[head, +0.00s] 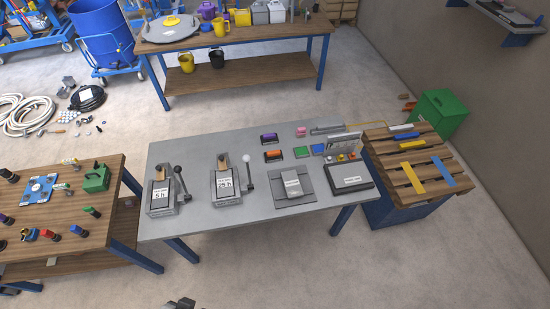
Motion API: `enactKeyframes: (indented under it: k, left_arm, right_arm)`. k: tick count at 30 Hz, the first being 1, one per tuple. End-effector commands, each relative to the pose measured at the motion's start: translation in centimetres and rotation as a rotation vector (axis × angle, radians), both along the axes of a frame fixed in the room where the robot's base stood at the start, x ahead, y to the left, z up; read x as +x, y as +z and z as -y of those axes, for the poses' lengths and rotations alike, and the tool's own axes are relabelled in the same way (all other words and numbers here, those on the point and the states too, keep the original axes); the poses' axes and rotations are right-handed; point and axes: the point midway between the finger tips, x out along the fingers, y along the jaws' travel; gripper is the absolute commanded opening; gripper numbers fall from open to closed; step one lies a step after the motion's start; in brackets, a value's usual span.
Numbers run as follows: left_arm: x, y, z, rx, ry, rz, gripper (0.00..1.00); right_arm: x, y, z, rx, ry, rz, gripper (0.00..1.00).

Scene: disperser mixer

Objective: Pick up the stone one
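No object here is clearly readable as the stone one. On the grey table (215,150), a light grey block with a small label (292,182) lies on a darker grey plate (310,184). A dark piece at the bottom edge (181,303) looks like the tip of my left gripper, mostly cut off. My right gripper is out of view.
Two grey lever devices (160,197) (226,188) stand on the grey table, near a black-edged labelled box (351,179). A wooden bench (60,215) with coloured items is at the left. A wooden shelf table (240,37) stands behind. The floor in front is clear.

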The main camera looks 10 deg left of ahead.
Motion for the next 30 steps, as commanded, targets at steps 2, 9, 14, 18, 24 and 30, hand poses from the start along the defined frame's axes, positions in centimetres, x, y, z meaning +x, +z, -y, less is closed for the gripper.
enactKeyframes:
  k: [2,9,14,18,24,30]
  left_arm:
    - [0.0,0.0,0.0,0.0,0.0,0.0,0.43]
    - [0.0,0.0,0.0,0.0,0.0,0.0,0.43]
    - [0.0,-0.01,0.0,0.0,0.0,0.0,0.53]
    - [0.0,-0.01,0.0,0.0,0.0,0.0,0.67]
    - [0.0,-0.01,0.0,0.0,0.0,0.0,0.86]
    - [0.0,-0.01,0.0,0.0,0.0,0.0,1.0]
  right_arm:
    - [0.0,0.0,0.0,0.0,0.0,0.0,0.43]
    - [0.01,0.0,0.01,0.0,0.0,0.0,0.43]
    - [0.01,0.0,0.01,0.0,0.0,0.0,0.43]
    - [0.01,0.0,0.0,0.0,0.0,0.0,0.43]
    - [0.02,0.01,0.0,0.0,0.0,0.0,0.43]
    - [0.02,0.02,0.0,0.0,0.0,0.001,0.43]
